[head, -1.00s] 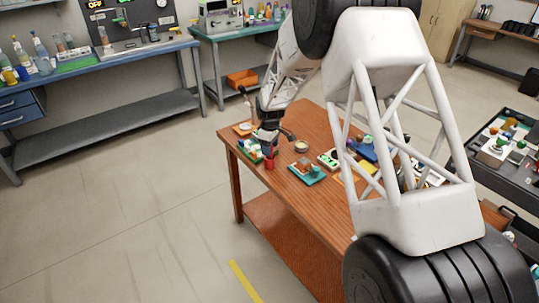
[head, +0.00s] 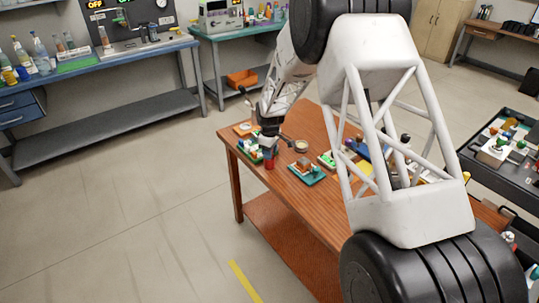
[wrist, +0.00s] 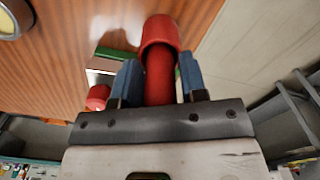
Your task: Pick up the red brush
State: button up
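The red brush (wrist: 159,80) shows in the wrist view as a red cylinder with a wider red end pointing away from my gripper. It lies between the two blue fingertips of my gripper (wrist: 160,82). The left finger is close against it, and a narrow gap shows at the right finger, so the fingers look open around it. In the head view my gripper (head: 268,146) points down at the table's left end, above a small red piece (head: 269,163). Bristles are not visible.
A small red cylinder (wrist: 98,97) and a green-and-white block (wrist: 104,66) are close to the left finger. On the wooden table (head: 265,190) stand a teal tray (head: 307,173) and a small round dish (head: 301,146). The table's edge is near my gripper.

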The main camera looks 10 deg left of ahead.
jog(key=c, duration=0.6)
jog(key=shift+r, duration=5)
